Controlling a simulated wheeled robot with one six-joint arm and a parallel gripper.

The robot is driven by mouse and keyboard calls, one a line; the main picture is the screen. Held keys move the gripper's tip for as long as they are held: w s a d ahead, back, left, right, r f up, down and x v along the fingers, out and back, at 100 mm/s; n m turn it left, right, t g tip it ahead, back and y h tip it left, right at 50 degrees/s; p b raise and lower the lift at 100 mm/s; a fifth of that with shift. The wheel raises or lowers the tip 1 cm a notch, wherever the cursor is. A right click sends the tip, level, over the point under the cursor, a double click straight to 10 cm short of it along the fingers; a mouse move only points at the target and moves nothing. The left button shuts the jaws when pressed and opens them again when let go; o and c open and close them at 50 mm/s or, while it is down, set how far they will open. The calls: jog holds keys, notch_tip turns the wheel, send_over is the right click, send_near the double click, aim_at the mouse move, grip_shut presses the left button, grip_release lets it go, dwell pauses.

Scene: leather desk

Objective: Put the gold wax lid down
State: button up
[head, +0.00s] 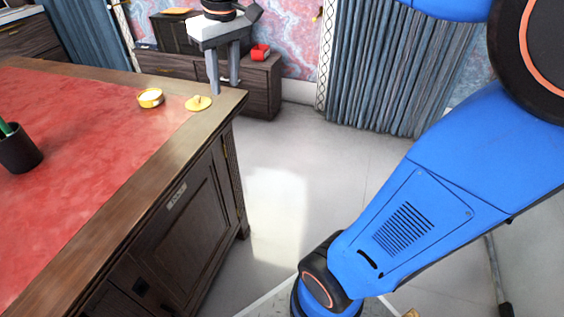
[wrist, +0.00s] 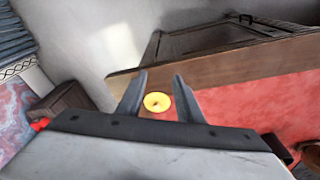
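The gold wax lid (head: 198,103) is a small round yellow disc with a knob. It lies on the wooden border of the desk, near the far right corner. It also shows as a yellow disc in the wrist view (wrist: 157,102), seen between my fingers and beyond them. My gripper (head: 224,88) is over the desk's corner, to the right of the lid in the head view. In the wrist view its two fingers (wrist: 160,76) are spread apart with nothing between them. The fingers look clear of the lid.
An open gold tin (head: 151,98) with pale contents stands left of the lid. A dark cup (head: 19,150) holding something green is on the red leather desk top (head: 85,140). A wooden cabinet (head: 262,88) with a red object (head: 260,52) stands behind. Floor right of the desk is clear.

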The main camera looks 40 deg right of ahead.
jog(key=s+d+f+m+t, duration=0.2)
jog(key=s+d+f+t, duration=0.1)
jog(key=s+f, duration=1.2)
jog(key=s, duration=0.4)
jog(key=shift+s+m, duration=0.2)
jog(key=shift+m, duration=0.1)
jog(key=shift+d+r, duration=0.1)
jog(key=shift+d, duration=0.05)
